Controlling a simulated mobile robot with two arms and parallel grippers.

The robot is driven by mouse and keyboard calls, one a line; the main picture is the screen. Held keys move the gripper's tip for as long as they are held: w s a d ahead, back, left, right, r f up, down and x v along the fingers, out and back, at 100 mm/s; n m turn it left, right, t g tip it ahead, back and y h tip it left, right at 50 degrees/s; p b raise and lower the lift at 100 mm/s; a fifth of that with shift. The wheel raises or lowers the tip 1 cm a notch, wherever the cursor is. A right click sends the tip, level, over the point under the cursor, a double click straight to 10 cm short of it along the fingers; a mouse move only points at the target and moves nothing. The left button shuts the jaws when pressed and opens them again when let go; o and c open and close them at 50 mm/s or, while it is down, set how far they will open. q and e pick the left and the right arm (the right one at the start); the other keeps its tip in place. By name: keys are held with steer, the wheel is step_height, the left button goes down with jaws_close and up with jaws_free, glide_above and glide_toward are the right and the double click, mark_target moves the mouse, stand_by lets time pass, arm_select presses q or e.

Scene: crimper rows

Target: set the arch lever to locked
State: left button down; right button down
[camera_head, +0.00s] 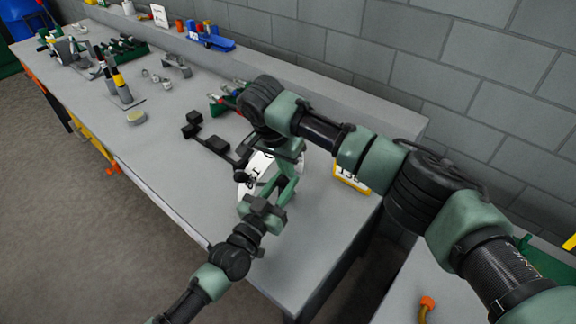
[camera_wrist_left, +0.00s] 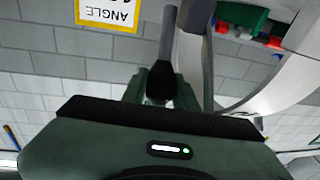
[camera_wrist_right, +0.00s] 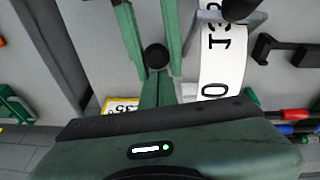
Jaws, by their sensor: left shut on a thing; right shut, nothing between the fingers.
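The arch (camera_head: 258,168) is a curved white band with dark markings, near the right end of the workbench; the arms partly cover it. Its band also shows in the right wrist view (camera_wrist_right: 222,62) and in the left wrist view (camera_wrist_left: 285,85). In the left wrist view, my left gripper (camera_wrist_left: 160,88) is shut on the black knob of the lever (camera_wrist_left: 167,35), whose grey rod extends beyond the fingers. My right gripper (camera_wrist_right: 157,92) is shut and empty, beside the white band. I cannot read which position the lever is in.
A yellow-framed angle sign (camera_head: 350,180) stands right of the arch. Black brackets (camera_head: 205,140) and a green rack of coloured-handled tools (camera_head: 222,100) lie left of and behind it. A brick wall runs behind. The bench front is mostly clear.

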steer(key=shift+s+a+f, duration=0.4)
steer(key=shift+s+a, duration=0.05)
steer(key=shift+s, duration=0.25)
arm_select(q)
steer(key=c, duration=1.1)
jaws_free()
arm_select(e)
steer(key=shift+w+d+r, duration=0.1)
